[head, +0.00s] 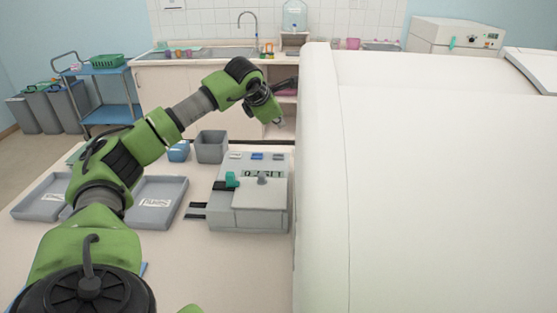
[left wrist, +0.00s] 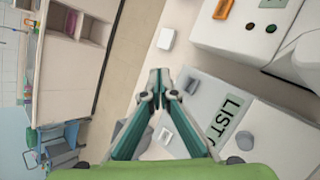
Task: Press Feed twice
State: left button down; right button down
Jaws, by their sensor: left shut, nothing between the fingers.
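A grey machine (head: 250,200) stands on the table with a display (head: 262,173) and a row of white and blue keys (head: 257,156) at its back edge. No Feed label is readable on the keys. In the left wrist view the display (left wrist: 225,122) shows the letters "LIST". My left gripper (head: 281,123) is in the air near the back of the machine. Its fingertips (left wrist: 160,88) are together and empty, with the machine's key edge close by in the left wrist view; contact cannot be told. My right gripper is not in view.
A large white housing (head: 430,180) closes off the right side. Grey trays (head: 158,203) and a grey bin (head: 211,147) stand left of the machine. Behind are a sink counter (head: 200,95) and a blue cart (head: 108,113).

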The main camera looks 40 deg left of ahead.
aim_at(278, 157)
pick_arm(q)
jog(key=shift+s+r, duration=0.3)
jog(key=shift+r, duration=0.05)
jog(key=shift+f+b, duration=0.1)
jog(key=shift+b, duration=0.25)
notch_tip(278, 157, down, 9)
jog(key=b, duration=0.6)
jog(key=shift+r, duration=0.2)
dwell(1.0)
jog(key=shift+f+b, duration=0.4)
jog(key=shift+b, duration=0.2)
